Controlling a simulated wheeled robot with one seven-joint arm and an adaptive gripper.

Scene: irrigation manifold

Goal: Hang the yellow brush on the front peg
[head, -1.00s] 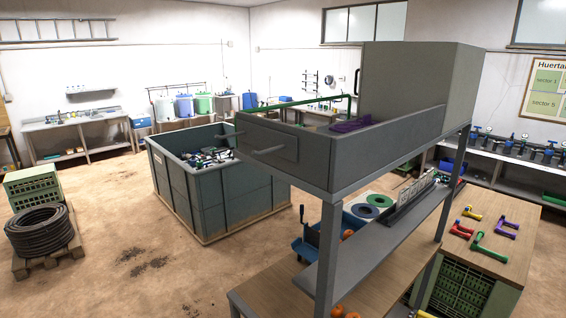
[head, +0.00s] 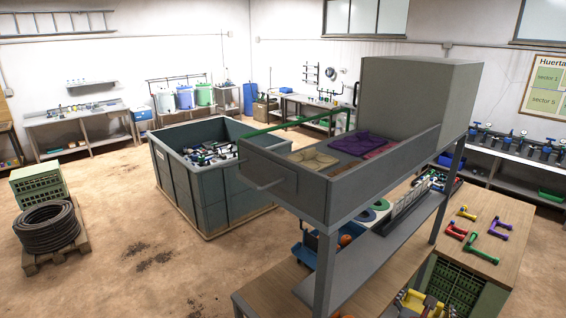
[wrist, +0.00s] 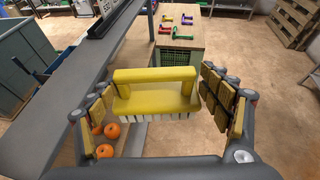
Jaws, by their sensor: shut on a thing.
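The yellow brush (wrist: 155,97) has a bar handle over a block with pale bristles pointing down. In the wrist view it sits between the two padded fingers of my gripper (wrist: 158,103), which is shut on it. In the head view only part of the brush (head: 412,298) and my gripper (head: 424,305) show at the bottom edge, below the shelf unit. I cannot tell whether either is the front peg.
The raised grey box (head: 385,178) stands on posts above a lower shelf and wooden worktop. Several pumpkins (wrist: 106,150) lie beneath the shelf. A wooden table (head: 505,215) with coloured handled tools is at right. A large grey bin (head: 190,185) stands at left, with open floor around it.

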